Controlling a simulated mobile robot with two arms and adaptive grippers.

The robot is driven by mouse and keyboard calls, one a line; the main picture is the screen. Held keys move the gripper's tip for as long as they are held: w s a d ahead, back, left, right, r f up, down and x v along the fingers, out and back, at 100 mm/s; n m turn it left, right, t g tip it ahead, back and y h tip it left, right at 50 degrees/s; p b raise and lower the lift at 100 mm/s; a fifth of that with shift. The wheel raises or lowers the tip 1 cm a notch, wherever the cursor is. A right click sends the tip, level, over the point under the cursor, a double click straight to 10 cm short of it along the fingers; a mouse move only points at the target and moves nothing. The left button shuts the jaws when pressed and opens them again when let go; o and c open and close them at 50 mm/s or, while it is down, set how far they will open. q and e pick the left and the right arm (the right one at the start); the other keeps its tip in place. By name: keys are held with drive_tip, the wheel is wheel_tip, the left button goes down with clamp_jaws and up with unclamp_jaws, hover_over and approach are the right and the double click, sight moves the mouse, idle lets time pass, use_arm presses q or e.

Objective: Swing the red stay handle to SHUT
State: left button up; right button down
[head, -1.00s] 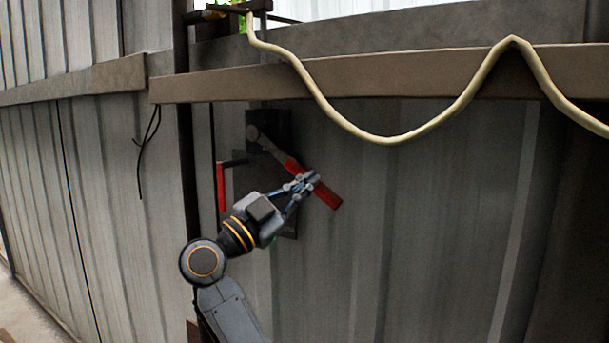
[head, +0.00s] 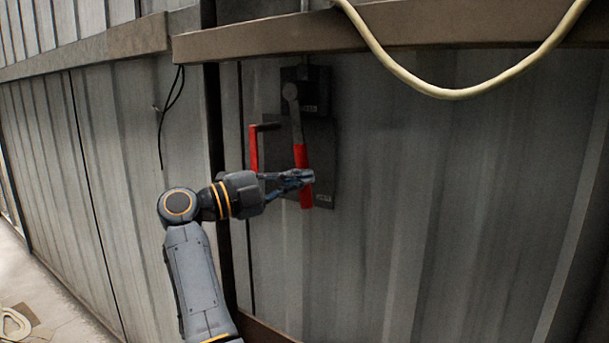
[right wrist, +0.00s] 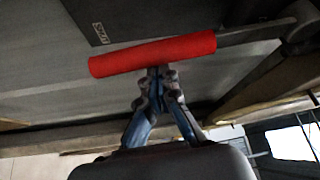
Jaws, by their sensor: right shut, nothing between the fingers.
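The red stay handle (head: 301,156) hangs almost straight down from its grey pivot arm (head: 292,98), leaning slightly right at the bottom. My right gripper (head: 306,178) is at the lower part of the red grip and overlaps it in the head view. In the right wrist view the red grip (right wrist: 150,56) lies crosswise just beyond my shut fingertips (right wrist: 158,72); they are touching or very close, and nothing is between them. A label reading SHUT (right wrist: 100,33) shows on the dark plate there. My left gripper is out of view.
The dark backing plate (head: 322,140) is fixed to the corrugated wall (head: 420,200). A second, smaller red handle (head: 253,148) stands left of the stay handle. A brown beam (head: 240,42) and a cream hose (head: 445,92) run above. The wall to the right is clear.

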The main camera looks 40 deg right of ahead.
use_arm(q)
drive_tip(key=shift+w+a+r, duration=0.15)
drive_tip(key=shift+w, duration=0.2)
use_arm(e)
drive_tip(key=shift+w+a+f, duration=0.15)
drive_tip(key=shift+w+a, duration=0.05)
drive_tip(key=shift+w, duration=0.3)
drive_tip(key=shift+w+a+f, duration=0.1)
drive_tip(key=shift+w+a, duration=0.05)
drive_tip(key=shift+w, duration=0.35)
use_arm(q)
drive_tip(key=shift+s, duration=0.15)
use_arm(e)
wheel_tip(320, 180, up, 10)
drive_tip(key=shift+r, duration=0.15)
drive_tip(key=shift+s, duration=0.1)
